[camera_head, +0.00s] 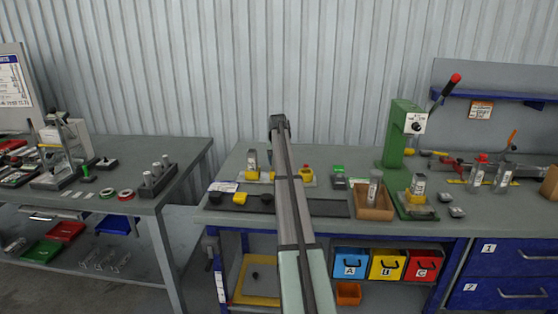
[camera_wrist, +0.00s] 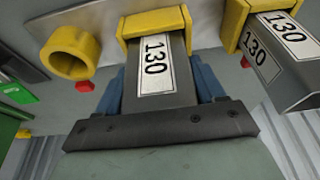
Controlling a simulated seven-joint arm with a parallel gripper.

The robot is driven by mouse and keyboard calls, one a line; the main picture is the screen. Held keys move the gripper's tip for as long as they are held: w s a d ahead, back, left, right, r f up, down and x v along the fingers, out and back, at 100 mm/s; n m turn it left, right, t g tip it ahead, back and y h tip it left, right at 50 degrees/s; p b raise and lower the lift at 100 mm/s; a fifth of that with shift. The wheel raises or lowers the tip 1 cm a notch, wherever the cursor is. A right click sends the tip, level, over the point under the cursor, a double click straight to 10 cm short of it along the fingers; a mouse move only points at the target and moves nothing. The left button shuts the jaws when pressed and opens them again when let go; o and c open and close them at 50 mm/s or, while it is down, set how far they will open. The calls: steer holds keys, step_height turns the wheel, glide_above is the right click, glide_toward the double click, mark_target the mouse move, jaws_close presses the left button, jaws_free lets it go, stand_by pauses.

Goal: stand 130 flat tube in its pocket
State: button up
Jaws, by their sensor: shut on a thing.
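My gripper (camera_wrist: 160,88) is shut on a grey flat tube (camera_wrist: 156,98), with a blue finger on each side of it. The tube has a white label reading 130. Its far end meets a yellow pocket (camera_wrist: 152,22), which appears to surround it; how deep the tube sits cannot be told. In the head view my arm hides my gripper, the held tube and this pocket. A second grey tube marked 130 (camera_wrist: 290,88) stands in another yellow pocket to the right in the wrist view; it appears left of my arm in the head view (camera_head: 252,160).
A round yellow holder (camera_wrist: 70,52) stands open and empty on the plate (camera_wrist: 112,12), close to the held tube. On the table, a wooden tray (camera_head: 375,212) with a clear tube and a green press (camera_head: 400,140) stand right of my arm.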

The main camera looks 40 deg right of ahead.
steer(key=shift+f, duration=0.35)
steer(key=o, duration=1.2)
steer(key=shift+o, duration=0.2)
steer(key=v, duration=1.4)
steer(key=shift+a+f, duration=0.1)
